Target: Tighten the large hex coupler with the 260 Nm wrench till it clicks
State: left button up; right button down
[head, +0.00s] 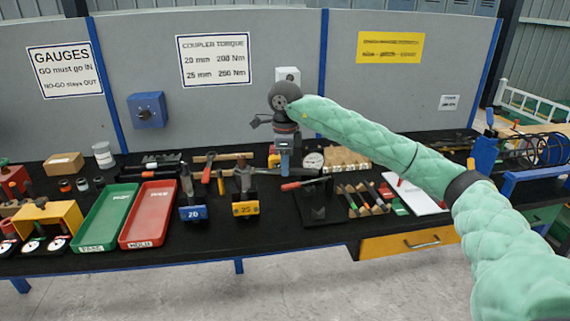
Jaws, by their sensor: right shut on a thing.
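My right gripper (284,172) points down over the middle of the bench, at the end of the green-sleeved arm. It is shut; a red-handled tool (302,184), seemingly a wrench, lies right at its fingertips, its dark end towards a black stand (319,208). The exact grip is too small to see. A yellow holder marked 25 (245,209) and a blue holder marked 20 (193,213) stand to the left, each with a dark tool upright at it. I cannot make out the large hex coupler for certain. My left gripper is not in view.
A green tray (105,220) and a red tray (149,215) lie left of the holders. A round dial (313,160) stands just right of my gripper. Marker-like sticks (362,200) and a white sheet (412,194) lie to the right. A torque sign (214,60) hangs behind.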

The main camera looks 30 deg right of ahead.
jog(key=shift+f, duration=0.35)
jog(key=shift+s+a, duration=0.1)
jog(key=shift+s, duration=0.05)
dwell(0.4)
jog(key=s+a+m, duration=0.5)
jog(key=a+m, duration=0.1)
jog(key=m, duration=0.2)
jog(key=shift+s+a+m, duration=0.15)
jog(key=shift+a+m, duration=0.15)
dwell(2.2)
jog(key=shift+d+b, duration=0.25)
jog(key=shift+b, duration=0.25)
jog(key=shift+r, duration=0.1)
